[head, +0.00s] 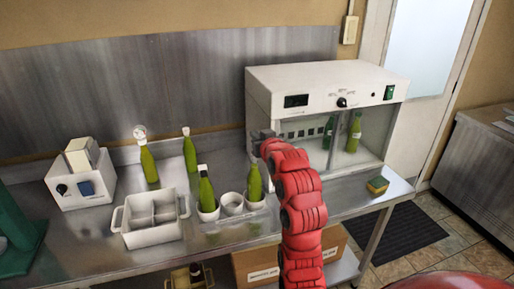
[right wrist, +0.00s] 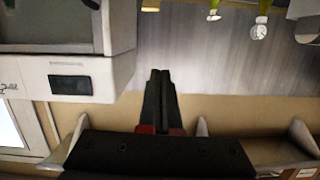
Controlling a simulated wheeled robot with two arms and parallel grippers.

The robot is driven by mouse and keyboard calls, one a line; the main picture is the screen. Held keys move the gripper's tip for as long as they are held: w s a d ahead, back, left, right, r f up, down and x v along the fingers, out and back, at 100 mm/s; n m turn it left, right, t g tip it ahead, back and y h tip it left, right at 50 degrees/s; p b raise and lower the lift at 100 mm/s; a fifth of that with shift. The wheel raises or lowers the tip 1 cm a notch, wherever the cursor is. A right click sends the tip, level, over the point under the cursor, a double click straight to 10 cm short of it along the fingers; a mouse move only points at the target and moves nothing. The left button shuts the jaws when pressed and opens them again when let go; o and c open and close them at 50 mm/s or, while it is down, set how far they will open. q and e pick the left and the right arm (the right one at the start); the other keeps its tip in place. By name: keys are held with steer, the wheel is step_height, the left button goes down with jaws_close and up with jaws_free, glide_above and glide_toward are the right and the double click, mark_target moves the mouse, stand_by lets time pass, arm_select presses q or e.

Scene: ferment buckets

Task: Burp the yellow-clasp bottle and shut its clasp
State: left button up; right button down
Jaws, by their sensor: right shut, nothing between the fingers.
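Several green bottles stand on the steel bench. One bottle (head: 149,164) at the back left has a round white disc at its top, and another bottle (head: 190,154) stands right of it. Two more, a left one (head: 206,192) and a right one (head: 254,185), stand upright in white round holders at the front. Clasp colours are too small to tell, so I cannot say which is the yellow-clasp bottle. My right gripper (head: 263,134) is above and behind the right front bottle, near the cabinet's left side. Its fingers (right wrist: 160,78) are shut and empty. My left gripper is out of view.
The white glass-fronted cabinet (head: 320,78) holds more green bottles (head: 354,132). An empty round holder (head: 232,204) sits between the front bottles. A white divided caddy (head: 152,235), a white device (head: 82,185) and a sponge (head: 378,185) are on the bench (head: 345,199).

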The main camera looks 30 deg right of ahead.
steer(key=w+d+f+p, duration=0.1)
steer(key=w+f+g+p, duration=0.1)
steer(key=w+p, duration=0.1)
steer(key=w+d+f+g+p, duration=0.1)
steer(key=w, duration=0.1)
steer(key=shift+w+d+f, duration=0.1)
steer(key=shift+w+d, duration=0.1)
steer(key=shift+d, duration=0.15)
steer(key=shift+w+f+p, duration=0.3)
steer(key=shift+p, duration=0.1)
steer(key=shift+s+f+p, duration=0.3)
steer(key=shift+s+f, duration=0.05)
steer(key=shift+f, duration=0.1)
steer(key=shift+s+a+f+p, duration=0.2)
steer(key=shift+s+f+p, duration=0.35)
steer(key=shift+s+f, duration=0.4)
steer(key=shift+f, duration=0.1)
